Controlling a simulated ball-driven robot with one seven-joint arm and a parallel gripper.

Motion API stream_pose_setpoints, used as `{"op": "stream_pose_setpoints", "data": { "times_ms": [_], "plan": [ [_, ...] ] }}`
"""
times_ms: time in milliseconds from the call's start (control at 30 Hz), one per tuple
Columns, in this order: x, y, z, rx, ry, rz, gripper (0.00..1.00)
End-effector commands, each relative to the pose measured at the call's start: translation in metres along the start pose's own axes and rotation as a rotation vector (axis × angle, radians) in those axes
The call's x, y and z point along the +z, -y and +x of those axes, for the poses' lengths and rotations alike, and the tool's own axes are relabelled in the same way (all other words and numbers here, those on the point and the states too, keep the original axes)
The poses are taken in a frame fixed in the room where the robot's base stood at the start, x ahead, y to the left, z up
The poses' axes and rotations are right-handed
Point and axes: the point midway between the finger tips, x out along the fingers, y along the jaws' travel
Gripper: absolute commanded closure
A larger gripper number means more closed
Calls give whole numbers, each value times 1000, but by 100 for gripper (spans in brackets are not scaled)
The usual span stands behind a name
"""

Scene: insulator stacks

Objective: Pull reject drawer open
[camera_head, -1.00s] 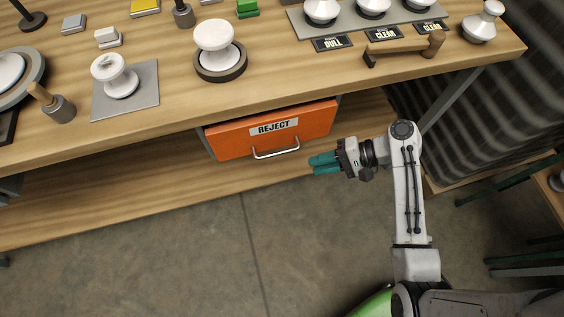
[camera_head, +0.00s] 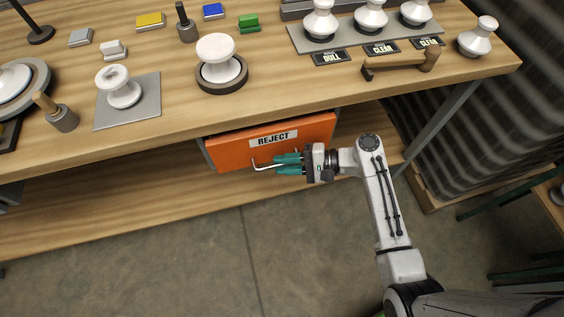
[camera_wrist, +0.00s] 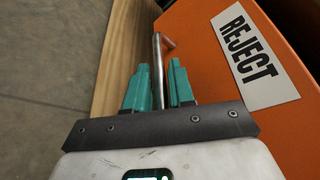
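The reject drawer (camera_head: 235,150) has an orange front with a white REJECT label (camera_head: 273,139) and hangs under the workbench top. Its front looks shut. Its metal bar handle (camera_head: 262,167) sticks out low on the front, and its right part is hidden by my gripper. My gripper (camera_head: 284,163) is at the handle with its teal fingers pointing left. In the wrist view the handle bar (camera_wrist: 158,65) runs between the two fingers (camera_wrist: 160,85). Narrow gaps show beside the bar, so the fingers look open around it.
The workbench (camera_head: 180,110) overhangs the drawer. A lower wooden shelf (camera_head: 120,205) runs below and behind it. Insulators, a mallet and a wooden-handled tool (camera_head: 402,65) stand or lie on the top. The floor (camera_head: 200,265) in front of the drawer is clear.

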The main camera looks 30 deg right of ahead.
Motion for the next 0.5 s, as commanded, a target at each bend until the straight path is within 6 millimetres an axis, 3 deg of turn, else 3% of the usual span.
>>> {"op": "stream_pose_setpoints", "data": {
  "times_ms": [400,500],
  "plan": [
    [0,0,9,1,0,-1,77],
    [0,0,9,0,0,-1,85]
  ]
}}
